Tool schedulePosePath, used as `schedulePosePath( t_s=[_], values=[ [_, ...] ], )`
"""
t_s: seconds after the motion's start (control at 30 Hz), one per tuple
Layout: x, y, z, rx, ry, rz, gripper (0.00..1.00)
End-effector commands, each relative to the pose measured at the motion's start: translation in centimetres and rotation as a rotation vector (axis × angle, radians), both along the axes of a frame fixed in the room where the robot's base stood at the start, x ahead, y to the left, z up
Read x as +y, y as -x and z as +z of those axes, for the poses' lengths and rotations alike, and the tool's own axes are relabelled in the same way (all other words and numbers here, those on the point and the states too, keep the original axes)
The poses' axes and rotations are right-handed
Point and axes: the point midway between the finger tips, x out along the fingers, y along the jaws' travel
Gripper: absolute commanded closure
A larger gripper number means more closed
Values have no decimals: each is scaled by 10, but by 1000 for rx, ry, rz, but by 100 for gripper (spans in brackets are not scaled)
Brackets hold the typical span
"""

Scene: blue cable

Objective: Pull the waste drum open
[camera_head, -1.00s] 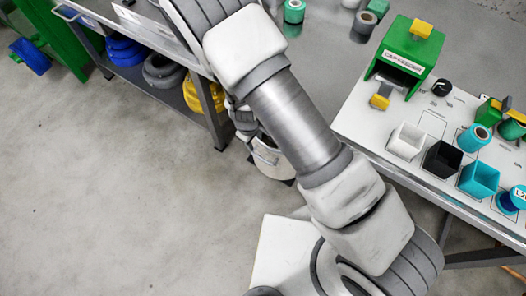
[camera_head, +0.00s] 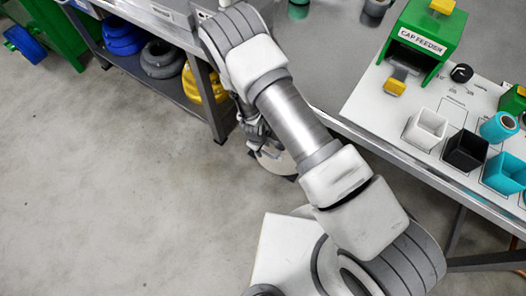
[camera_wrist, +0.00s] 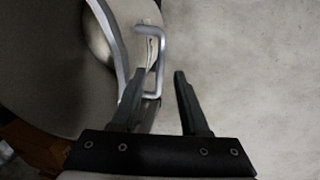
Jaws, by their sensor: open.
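The waste drum (camera_head: 277,161) stands on the floor by the bench, mostly hidden behind my arm in the head view. In the wrist view, the drum (camera_wrist: 62,75) is a dark beige curved body at the left, with a metal band along its edge. A silver U-shaped handle (camera_wrist: 160,62) sticks out from it. My gripper (camera_wrist: 161,73) is open. The handle's outer bar shows between the two fingers, nearer the left one. I cannot tell how deep the bar sits between them or whether a finger touches it.
A steel bench (camera_head: 318,50) runs above the drum, with a green cap feeder (camera_head: 425,42) and several small bins at its right. Cable coils, including a yellow one (camera_head: 192,84), lie on the lower shelf at left. The concrete floor (camera_head: 120,200) is clear at lower left.

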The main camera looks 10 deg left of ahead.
Motion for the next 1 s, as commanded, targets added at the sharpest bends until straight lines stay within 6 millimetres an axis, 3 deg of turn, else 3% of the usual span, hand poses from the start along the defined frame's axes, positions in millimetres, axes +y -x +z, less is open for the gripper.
schedulePosePath(
  t_s=[0.03, 0.17, 0.5, 0.77, 1.0],
  values=[
    [-1, -1, -10, 0, 0, -1, 55],
    [-1, -3, -19, -1, 0, 0, 55],
    [-1, -4, -21, -1, 1, 1, 55],
    [-1, -4, -21, 0, 0, 1, 100],
    [-1, -4, -21, 0, 0, 1, 100]
  ],
)
